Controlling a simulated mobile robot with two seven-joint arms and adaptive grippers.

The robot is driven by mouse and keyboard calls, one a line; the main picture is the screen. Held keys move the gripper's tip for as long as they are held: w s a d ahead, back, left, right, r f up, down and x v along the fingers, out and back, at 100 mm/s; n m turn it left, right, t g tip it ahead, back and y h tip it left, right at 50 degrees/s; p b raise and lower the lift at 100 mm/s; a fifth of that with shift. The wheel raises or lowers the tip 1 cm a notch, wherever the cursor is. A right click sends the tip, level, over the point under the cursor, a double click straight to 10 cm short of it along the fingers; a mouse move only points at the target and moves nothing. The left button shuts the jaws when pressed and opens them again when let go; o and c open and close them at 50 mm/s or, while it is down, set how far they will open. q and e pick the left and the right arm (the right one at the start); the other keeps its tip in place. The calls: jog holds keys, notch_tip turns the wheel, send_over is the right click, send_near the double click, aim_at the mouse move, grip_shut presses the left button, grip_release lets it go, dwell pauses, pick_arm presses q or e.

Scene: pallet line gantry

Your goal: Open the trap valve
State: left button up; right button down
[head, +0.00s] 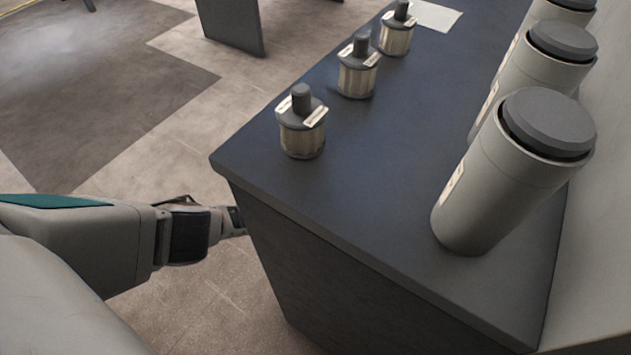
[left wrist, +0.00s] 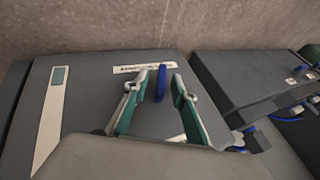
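A blue upright handle (left wrist: 160,83), likely the trap valve's lever, stands on a dark grey panel in the left wrist view. A pale label strip (left wrist: 144,67) with unreadable print lies just beyond it. My left gripper (left wrist: 159,98) is open, its teal-and-grey fingers on either side of the blue handle. A gap seems to show on both sides; I cannot tell whether either finger touches it. In the head view the left arm's wrist (head: 190,232) comes in from the left and ends beside the counter's near left corner. My right gripper is not in view.
The dark counter (head: 390,190) holds several tall grey canisters (head: 490,190) on the right and small capped jars (head: 302,140) along its left edge. In the left wrist view, a dark box (left wrist: 245,80) with blue cables stands to the right. Open floor lies left of the counter.

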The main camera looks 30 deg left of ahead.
pick_arm(q)
jog(key=shift+r, duration=0.1)
jog(key=shift+c, duration=0.4)
grip_shut()
